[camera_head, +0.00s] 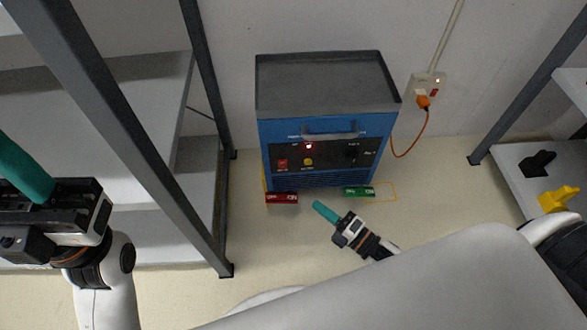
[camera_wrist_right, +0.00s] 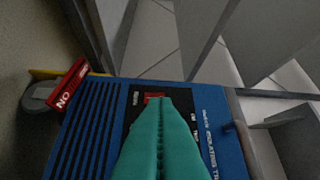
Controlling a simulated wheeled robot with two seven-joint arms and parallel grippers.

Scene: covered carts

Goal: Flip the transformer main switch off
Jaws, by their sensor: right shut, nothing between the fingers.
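The transformer (camera_head: 285,128) is a blue box with a grey top against the wall. Its black front panel (camera_head: 330,158) carries a red switch (camera_head: 283,164), a lit red lamp (camera_head: 308,147), a yellow button (camera_head: 308,162) and a dark knob (camera_head: 352,152). My right gripper (camera_head: 318,206) is shut and empty in front of the box, its teal fingers pointing towards it. In the right wrist view the shut fingertips (camera_wrist_right: 156,101) overlap the red switch (camera_wrist_right: 152,96) and hide part of it; contact cannot be told. My left gripper (camera_head: 22,170) is at the left edge, its fingertips cut off.
A red tag (camera_head: 281,198) and a green tag (camera_head: 359,192) are at the box's foot. Shelves stand left (camera_head: 165,170) and right (camera_head: 520,158). An orange cable (camera_head: 412,147) runs to a wall socket (camera_head: 427,88).

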